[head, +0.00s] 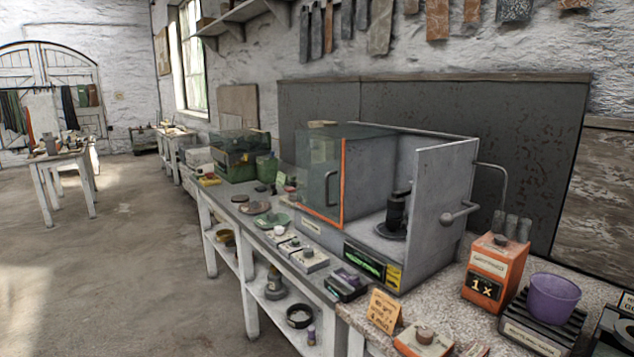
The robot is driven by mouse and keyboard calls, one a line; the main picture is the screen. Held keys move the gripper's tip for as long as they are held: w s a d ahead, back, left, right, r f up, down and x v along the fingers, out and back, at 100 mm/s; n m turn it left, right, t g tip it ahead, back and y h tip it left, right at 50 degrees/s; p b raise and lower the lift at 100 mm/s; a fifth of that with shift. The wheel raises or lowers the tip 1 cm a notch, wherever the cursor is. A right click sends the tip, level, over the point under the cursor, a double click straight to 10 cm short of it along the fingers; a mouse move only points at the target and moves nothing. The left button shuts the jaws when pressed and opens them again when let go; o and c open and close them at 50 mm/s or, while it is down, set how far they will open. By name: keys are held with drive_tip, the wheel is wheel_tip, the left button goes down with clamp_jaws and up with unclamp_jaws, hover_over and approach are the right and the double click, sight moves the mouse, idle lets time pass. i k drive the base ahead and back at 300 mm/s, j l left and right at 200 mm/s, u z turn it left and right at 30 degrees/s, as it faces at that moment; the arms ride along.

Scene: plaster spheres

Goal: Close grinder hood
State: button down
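The grinder hood stands open on the bench. It is a grey box housing (445,185) with a clear, orange-edged panel (322,170) swung out at its left. A dark curved handle (328,188) is on that panel. The front of the housing is uncovered, and a black grinder spindle (396,212) on a round dark base shows inside. A green display and a yellow label are on its lower front. My gripper is not in view, so its distance from the handle cannot be seen.
Small devices and dishes line the bench in front of the panel, including a green dish (271,220) and a grey box (310,260). An orange unit (495,268) and a purple bowl (554,298) stand at right. The concrete floor (130,260) left of the bench is clear.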

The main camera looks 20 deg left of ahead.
sight(343, 132)
drive_tip(key=i+j, duration=0.3)
drive_tip(key=j, duration=0.2)
drive_tip(key=i+j, duration=0.65)
drive_tip(key=j, duration=0.3)
drive_tip(key=i+j, duration=0.35)
drive_tip(key=j, duration=0.15)
drive_tip(key=i+j, duration=0.3)
drive_tip(key=j, duration=0.2)
